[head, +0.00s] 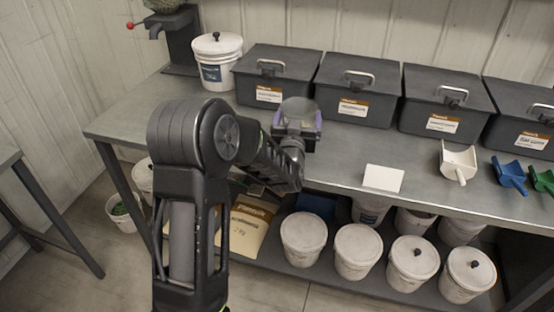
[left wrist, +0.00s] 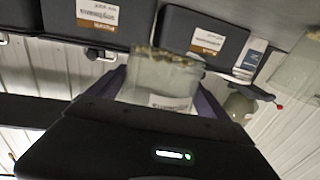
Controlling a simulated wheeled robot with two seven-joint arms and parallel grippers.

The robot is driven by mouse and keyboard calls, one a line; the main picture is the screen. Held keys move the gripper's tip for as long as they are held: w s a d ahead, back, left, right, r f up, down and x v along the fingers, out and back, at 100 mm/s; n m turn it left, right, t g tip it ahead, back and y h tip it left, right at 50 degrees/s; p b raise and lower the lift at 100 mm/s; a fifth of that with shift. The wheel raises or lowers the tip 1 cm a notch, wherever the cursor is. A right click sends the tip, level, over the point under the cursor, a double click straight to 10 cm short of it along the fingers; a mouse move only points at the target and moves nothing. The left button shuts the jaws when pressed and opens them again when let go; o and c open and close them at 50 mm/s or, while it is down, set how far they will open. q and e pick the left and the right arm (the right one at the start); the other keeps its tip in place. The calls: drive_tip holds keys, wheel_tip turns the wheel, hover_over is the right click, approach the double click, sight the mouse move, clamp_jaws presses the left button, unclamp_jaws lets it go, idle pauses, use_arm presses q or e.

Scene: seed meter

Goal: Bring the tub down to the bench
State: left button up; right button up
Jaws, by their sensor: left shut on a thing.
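A clear tub (head: 298,108) is between the purple fingers of my left gripper (head: 298,130), which is shut on it. In the head view the tub overlaps the bench top (head: 345,155) and the front of the dark bins. It seems to be held above the bench, but the gap beneath is hidden by my gripper. In the left wrist view the tub (left wrist: 160,82) shows a pale label and brownish contents at its upper edge in the picture. My right gripper is not in view.
Several dark lidded bins (head: 358,88) line the back of the bench, with a white bucket (head: 217,62) at left. A white card (head: 383,178) and scoops (head: 458,162) lie to the right. Bare bench shows left of my gripper. Lidded buckets (head: 358,250) stand on the lower shelf.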

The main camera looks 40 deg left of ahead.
use_arm(q)
drive_tip(key=a+r+n+g+y+b, duration=0.1)
drive_tip(key=a+r+y, duration=0.1)
drive_tip(key=a, duration=0.4)
drive_tip(key=shift+s+a+r+n+y, duration=0.2)
drive_tip(key=shift+s+a+n+y, duration=0.1)
drive_tip(key=shift+s+a, duration=0.15)
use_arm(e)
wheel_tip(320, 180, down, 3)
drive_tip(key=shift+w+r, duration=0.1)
use_arm(q)
drive_tip(key=shift+f, duration=0.1)
drive_tip(key=shift+f, duration=3.1)
wheel_tip(320, 180, down, 4)
drive_tip(key=shift+r, duration=0.15)
